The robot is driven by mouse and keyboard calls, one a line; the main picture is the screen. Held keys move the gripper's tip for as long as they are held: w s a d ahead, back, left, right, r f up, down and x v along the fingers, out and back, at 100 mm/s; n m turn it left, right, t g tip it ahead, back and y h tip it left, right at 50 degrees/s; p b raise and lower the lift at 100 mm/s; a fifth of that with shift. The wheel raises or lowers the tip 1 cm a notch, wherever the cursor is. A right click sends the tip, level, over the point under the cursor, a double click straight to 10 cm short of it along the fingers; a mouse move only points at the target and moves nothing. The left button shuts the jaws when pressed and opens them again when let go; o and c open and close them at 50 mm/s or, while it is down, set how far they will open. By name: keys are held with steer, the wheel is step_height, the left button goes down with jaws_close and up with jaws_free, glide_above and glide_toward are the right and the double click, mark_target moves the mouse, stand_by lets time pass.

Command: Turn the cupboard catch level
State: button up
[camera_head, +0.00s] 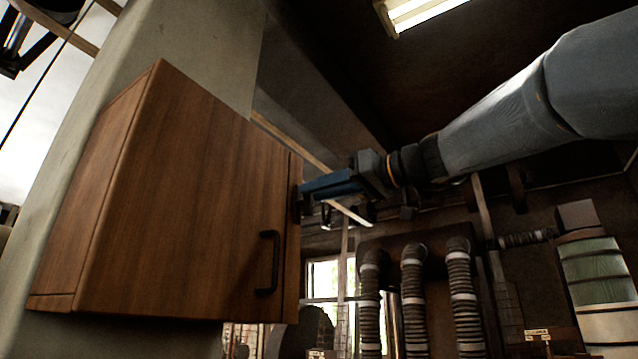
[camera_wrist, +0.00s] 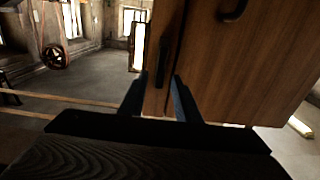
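The wooden cupboard (camera_head: 190,200) hangs on a pale wall, with a dark handle (camera_head: 268,262) on its door. In the wrist view, a dark narrow bar, which looks like the catch (camera_wrist: 162,62), stands upright on the cupboard's narrow side. My gripper (camera_head: 306,200) is at the cupboard's right edge in the head view. The wrist view shows my gripper (camera_wrist: 158,92) open, its two fingers apart with the bar's lower end between their tips in the picture. I cannot tell whether they touch it. The catch is mostly hidden in the head view.
The door handle also shows at the top of the wrist view (camera_wrist: 234,10). Ribbed hoses (camera_head: 413,290) and a pale green cylinder (camera_head: 597,270) stand behind, to the right.

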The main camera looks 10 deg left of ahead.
steer(key=shift+w+a, duration=0.1)
steer(key=shift+a, duration=0.1)
jaws_close()
steer(key=shift+f+m, duration=0.1)
steer(key=shift+m, duration=0.2)
steer(key=shift+w+d+f+m+b, duration=0.1)
steer(key=shift+w+f+m+b, duration=0.3)
steer(key=shift+m, duration=2.5)
steer(key=shift+w+d+f+m+b, duration=0.1)
steer(key=shift+m+b, duration=0.55)
steer(key=shift+m, duration=2.25)
steer(key=shift+w+d+f+m+b, duration=0.1)
steer(key=shift+w+f+m+b, duration=0.3)
steer(key=shift+m, duration=2.5)
steer(key=shift+s+r, duration=0.1)
